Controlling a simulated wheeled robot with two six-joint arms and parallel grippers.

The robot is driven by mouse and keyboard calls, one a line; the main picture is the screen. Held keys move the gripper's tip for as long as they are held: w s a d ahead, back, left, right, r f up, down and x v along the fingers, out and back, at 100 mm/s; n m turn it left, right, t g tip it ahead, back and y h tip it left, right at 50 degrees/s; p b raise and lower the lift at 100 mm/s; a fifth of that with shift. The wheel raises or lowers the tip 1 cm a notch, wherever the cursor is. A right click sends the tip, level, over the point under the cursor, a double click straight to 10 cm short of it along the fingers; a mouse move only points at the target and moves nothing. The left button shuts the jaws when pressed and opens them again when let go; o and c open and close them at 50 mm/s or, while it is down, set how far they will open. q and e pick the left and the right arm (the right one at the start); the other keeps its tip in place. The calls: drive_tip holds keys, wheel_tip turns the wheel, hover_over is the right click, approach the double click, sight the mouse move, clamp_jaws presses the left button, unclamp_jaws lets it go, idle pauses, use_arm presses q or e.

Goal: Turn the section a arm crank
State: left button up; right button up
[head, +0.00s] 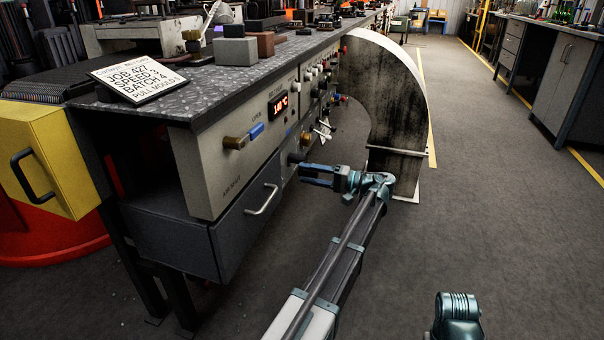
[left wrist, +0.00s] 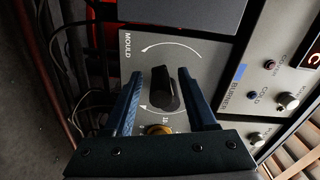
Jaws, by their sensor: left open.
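My left gripper (head: 302,175) is at the lower front of the machine under the bench, its two blue fingers pointing at the panel. In the left wrist view the open fingers (left wrist: 158,78) stand on either side of a black knob-like handle (left wrist: 163,88), with gaps visible beside it. The handle sits on a grey panel (left wrist: 190,55) marked MOULD with curved arrows. I cannot tell whether this handle is the section a arm crank. In the head view a dark round knob (head: 295,157) shows just beside the fingertips. My right gripper is not in view.
A grey drawer (head: 215,240) with a bar handle is left of the gripper. The control panel (head: 210,170) above has a brass knob and a red display. A curved metal guard (head: 400,100) stands just behind. The floor to the right is clear.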

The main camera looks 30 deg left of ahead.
use_arm(q)
drive_tip(key=v, duration=1.1)
drive_tip(key=shift+d, duration=0.2)
drive_tip(key=s+d+f+m+t+h+p, duration=0.2)
drive_tip(key=s+d+f+m+h+p, duration=0.15)
drive_tip(key=s+d+h+p, duration=0.7)
drive_tip(key=s+d+f+m+t+h+p, duration=0.25)
drive_tip(key=s+d+m+h+p, duration=0.25)
drive_tip(key=s+d, duration=1.1)
wheel_tip(320, 180, up, 37)
drive_tip(key=s+a+p, duration=0.1)
drive_tip(key=s+p, duration=0.1)
drive_tip(key=p, duration=3.5)
drive_tip(key=shift+s+r+h+p, duration=0.2)
drive_tip(key=shift+h+p, duration=0.15)
drive_tip(key=shift+p, duration=0.05)
drive_tip(key=shift+a, duration=0.15)
